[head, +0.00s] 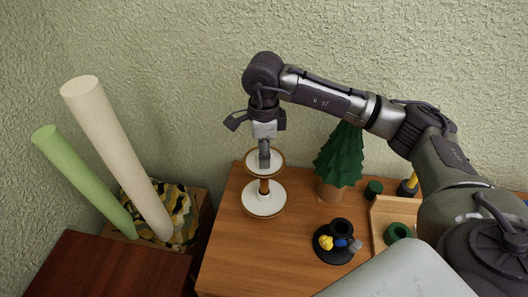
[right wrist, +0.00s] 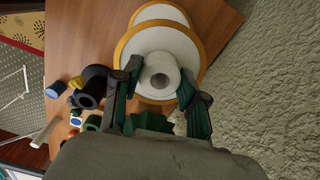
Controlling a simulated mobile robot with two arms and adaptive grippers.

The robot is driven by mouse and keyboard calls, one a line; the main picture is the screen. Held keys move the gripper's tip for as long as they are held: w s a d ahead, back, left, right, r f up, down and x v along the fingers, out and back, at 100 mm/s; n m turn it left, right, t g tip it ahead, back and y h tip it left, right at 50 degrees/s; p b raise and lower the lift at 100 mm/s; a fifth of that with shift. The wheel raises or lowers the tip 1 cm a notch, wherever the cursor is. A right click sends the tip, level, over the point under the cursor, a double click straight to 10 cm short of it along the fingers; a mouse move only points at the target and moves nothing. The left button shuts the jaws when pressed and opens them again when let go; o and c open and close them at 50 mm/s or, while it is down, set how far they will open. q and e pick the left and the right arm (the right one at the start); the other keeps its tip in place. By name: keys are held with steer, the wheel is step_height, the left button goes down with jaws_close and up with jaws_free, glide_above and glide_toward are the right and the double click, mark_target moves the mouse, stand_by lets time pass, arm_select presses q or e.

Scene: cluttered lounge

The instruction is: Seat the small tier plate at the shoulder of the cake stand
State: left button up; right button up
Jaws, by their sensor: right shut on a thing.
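The cake stand is a white base plate with a wooden rim (head: 263,207) and a brown post (head: 264,187) on the table. The small tier plate (head: 276,161), white with a wooden rim, is level above the base, around the post's line. In the right wrist view the small tier plate (right wrist: 188,48) overlaps the base plate (right wrist: 160,11). My right gripper (head: 264,147) points down from above. Its fingers are shut on the pale hollow collar (right wrist: 160,72) at the plate's middle. My left gripper is out of view.
A green toy tree (head: 339,158) stands close right of the stand. A black dish (head: 325,247) with small coloured pieces lies in front of it. A wooden tray (head: 380,218) and a green ring (head: 397,232) are further right. Two tall rolls (head: 115,150) (head: 80,180) lean at left.

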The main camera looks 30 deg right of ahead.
steer(key=shift+f+b, duration=2.2)
steer(key=shift+f, duration=0.4)
steer(key=o, duration=1.3)
steer(key=shift+r, duration=0.1)
step_height(320, 180, up, 12)
